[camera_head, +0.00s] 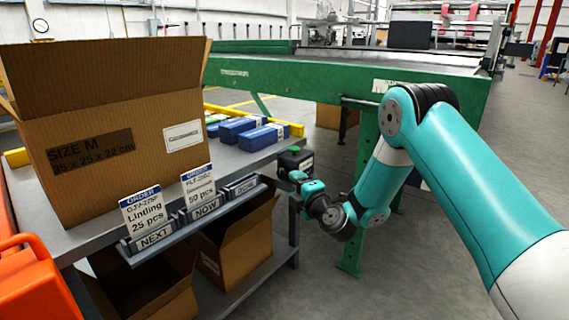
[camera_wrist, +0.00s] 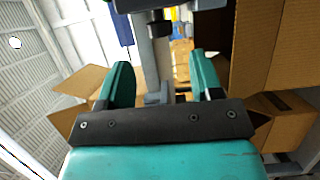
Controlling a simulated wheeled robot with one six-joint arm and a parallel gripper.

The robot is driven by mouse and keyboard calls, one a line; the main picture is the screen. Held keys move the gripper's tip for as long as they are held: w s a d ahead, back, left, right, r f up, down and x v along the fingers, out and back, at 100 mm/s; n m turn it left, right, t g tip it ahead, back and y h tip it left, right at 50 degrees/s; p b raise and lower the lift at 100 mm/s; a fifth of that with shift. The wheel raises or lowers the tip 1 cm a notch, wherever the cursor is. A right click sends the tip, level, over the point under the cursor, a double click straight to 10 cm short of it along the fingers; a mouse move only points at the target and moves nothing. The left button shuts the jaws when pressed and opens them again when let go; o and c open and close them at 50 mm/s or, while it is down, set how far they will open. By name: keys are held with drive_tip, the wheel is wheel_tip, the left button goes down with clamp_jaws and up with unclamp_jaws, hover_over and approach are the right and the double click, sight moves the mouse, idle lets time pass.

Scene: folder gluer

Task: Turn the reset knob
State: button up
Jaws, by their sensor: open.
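No part clearly labelled as the reset knob can be read. A small black box with a green top (camera_head: 296,158) is at the right end of the table's front edge in the head view, and may carry it. My gripper (camera_head: 297,178) is just below and in front of this box, partly overlapping it. In the wrist view my gripper (camera_wrist: 160,64) has its two teal fingers apart, with nothing visibly held between them. A dark block with a short stub (camera_wrist: 158,27) is beyond the fingertips at the top. I cannot tell whether anything touches.
A large cardboard box (camera_head: 115,135) stands on the grey table, with blue packs (camera_head: 258,137) behind it. An order-card rack (camera_head: 195,215) runs along the front edge. Open cartons (camera_head: 240,245) sit below. A green machine (camera_head: 330,82) stands behind; floor at right is clear.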

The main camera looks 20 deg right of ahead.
sight(284, 176)
drive_tip(key=shift+p+x, duration=0.75)
drive_tip(key=shift+x, duration=2.8)
drive_tip(key=c, duration=0.9)
